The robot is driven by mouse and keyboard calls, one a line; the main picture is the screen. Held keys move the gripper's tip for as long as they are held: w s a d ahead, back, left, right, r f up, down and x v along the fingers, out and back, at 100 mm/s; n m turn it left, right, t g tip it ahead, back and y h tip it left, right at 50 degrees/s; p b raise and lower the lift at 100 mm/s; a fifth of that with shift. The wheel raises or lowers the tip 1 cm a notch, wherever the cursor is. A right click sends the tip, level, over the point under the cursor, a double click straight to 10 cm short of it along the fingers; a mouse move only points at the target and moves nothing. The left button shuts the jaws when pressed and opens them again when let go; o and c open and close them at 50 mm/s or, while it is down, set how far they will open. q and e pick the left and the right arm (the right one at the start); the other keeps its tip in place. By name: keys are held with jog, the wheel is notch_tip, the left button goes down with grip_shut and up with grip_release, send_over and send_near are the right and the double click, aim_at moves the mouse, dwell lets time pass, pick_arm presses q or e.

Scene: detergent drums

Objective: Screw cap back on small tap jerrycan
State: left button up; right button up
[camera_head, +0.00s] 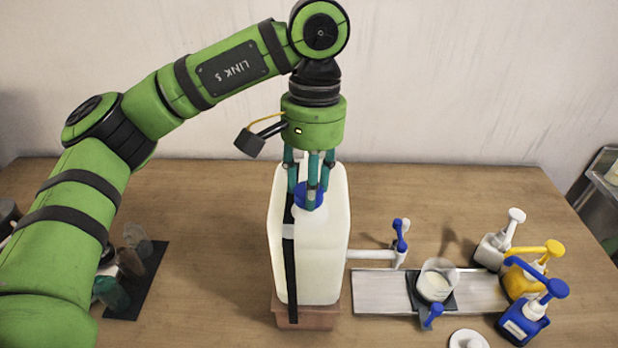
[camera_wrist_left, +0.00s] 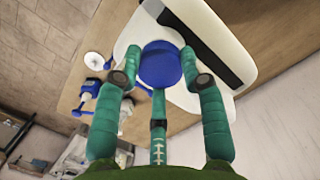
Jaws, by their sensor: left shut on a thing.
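The jerrycan (camera_head: 318,254) is a white upright container with a dark strap, standing on a brown block (camera_head: 305,312). A white tap (camera_head: 372,255) with a blue handle sticks out of its right side. The blue cap (camera_head: 308,196) is at the top of the jerrycan. My left gripper (camera_head: 312,198) points down from above with its teal fingers around the cap, shut on it. In the left wrist view the round cap (camera_wrist_left: 160,64) sits between the fingers, over the white jerrycan top (camera_wrist_left: 205,45). Whether the cap sits on the neck is hidden. My right gripper is not in view.
Right of the jerrycan, a beaker (camera_head: 436,280) stands on a dark pad on a pale board (camera_head: 382,291). Grey (camera_head: 496,246), yellow (camera_head: 528,276) and blue (camera_head: 524,322) pump bottles stand further right. A white dish (camera_head: 467,340) is at the front. Small bottles (camera_head: 131,263) stand on a dark mat at left.

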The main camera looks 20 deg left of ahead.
pick_arm(q)
jog(key=o, duration=1)
jog(key=shift+f, duration=0.2)
jog(key=shift+o, duration=0.2)
jog(key=shift+r, duration=0.2)
jog(key=n+b, duration=0.1)
jog(key=n, duration=0.2)
jog(key=shift+n+h+b, duration=0.3)
jog(key=shift+n+b, duration=0.05)
jog(key=shift+n, duration=0.75)
jog(key=shift+r+n, duration=0.1)
jog(key=shift+n, duration=0.2)
